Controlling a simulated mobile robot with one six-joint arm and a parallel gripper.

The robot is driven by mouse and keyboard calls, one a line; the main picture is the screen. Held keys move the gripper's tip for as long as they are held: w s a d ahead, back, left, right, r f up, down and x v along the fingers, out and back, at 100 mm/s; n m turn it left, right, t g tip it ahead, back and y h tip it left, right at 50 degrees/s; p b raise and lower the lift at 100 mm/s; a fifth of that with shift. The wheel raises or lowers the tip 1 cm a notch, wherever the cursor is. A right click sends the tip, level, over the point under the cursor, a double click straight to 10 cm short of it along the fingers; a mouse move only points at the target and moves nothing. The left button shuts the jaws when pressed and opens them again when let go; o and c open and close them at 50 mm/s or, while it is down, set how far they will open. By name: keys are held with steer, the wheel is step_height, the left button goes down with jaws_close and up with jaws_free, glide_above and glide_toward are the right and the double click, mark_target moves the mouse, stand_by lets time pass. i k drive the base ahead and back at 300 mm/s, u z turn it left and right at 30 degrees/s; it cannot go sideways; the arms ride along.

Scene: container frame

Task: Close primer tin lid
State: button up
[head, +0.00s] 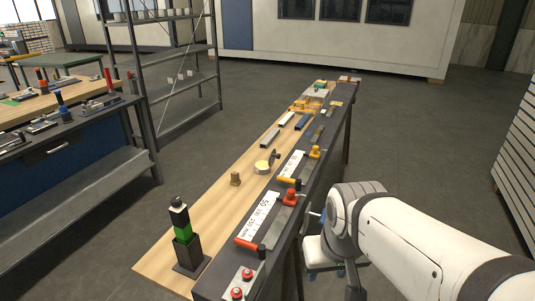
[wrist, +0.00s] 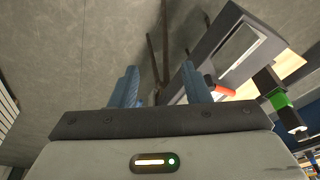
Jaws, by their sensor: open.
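The primer tin (head: 261,168) is a small pale, round tin on the wooden bench top, about midway along the bench. Its dark lid (head: 275,156) appears raised at the tin's right side, standing open. My gripper (head: 326,273) hangs low to the right of the bench, outside its edge and well away from the tin. In the wrist view, its two blue fingers (wrist: 160,82) are spread apart with nothing between them. The tin cannot be made out in the wrist view.
The bench's dark right edge carries red- and yellow-handled fixtures (head: 285,200). A small brown block (head: 235,179) stands nearer than the tin, and a black-green post (head: 183,238) stands at the near end. The post also shows in the wrist view (wrist: 280,100).

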mark_target(272, 159)
steer(key=u, duration=0.05)
steer(key=k, duration=1.25)
steer(key=z, duration=0.5)
steer(key=i, duration=1.9)
steer(key=u, duration=0.15)
